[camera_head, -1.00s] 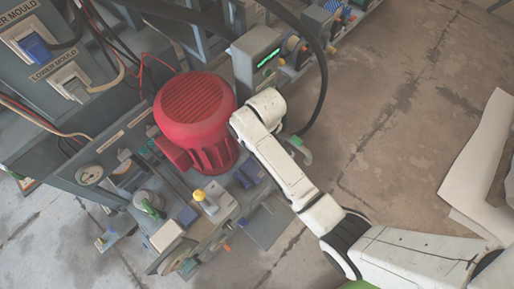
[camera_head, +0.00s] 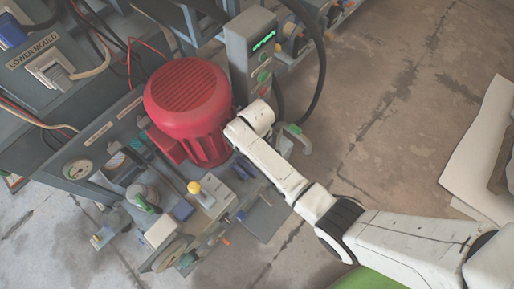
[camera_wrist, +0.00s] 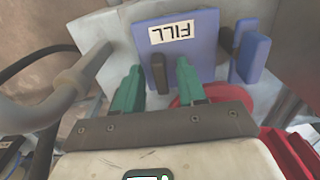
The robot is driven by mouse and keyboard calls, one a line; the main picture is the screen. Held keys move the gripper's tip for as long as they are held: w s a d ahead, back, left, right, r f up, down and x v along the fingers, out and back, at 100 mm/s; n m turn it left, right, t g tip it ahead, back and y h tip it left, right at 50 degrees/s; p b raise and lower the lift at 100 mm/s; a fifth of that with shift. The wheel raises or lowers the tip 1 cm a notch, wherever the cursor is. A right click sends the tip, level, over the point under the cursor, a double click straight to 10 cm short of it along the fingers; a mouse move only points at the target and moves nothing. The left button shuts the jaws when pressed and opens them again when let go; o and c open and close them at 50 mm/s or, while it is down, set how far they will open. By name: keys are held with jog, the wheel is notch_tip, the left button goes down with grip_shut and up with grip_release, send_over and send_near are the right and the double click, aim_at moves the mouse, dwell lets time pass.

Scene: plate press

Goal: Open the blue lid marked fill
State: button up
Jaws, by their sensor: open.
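The blue lid (camera_wrist: 212,62) fills the upper middle of the wrist view, with a white label (camera_wrist: 171,32) reading FILL upside down. A dark brown upright handle (camera_wrist: 158,73) stands in front of the lid's left part. My gripper (camera_wrist: 159,67) has two green fingers, apart, one on each side of the handle; I cannot tell whether either touches it. The lid looks closed against its grey housing (camera_wrist: 118,40). In the head view my white arm reaches beside the red motor, and I cannot make out the lid there.
The red motor (camera_head: 188,95) stands close left of my arm and shows below the lid in the wrist view. A grey pipe (camera_wrist: 60,95) is left of my fingers. A blue block (camera_wrist: 250,58) is right of the lid. A control box (camera_head: 255,50) stands behind. Open floor lies right.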

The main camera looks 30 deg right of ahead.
jog(key=shift+c, duration=0.4)
grip_shut()
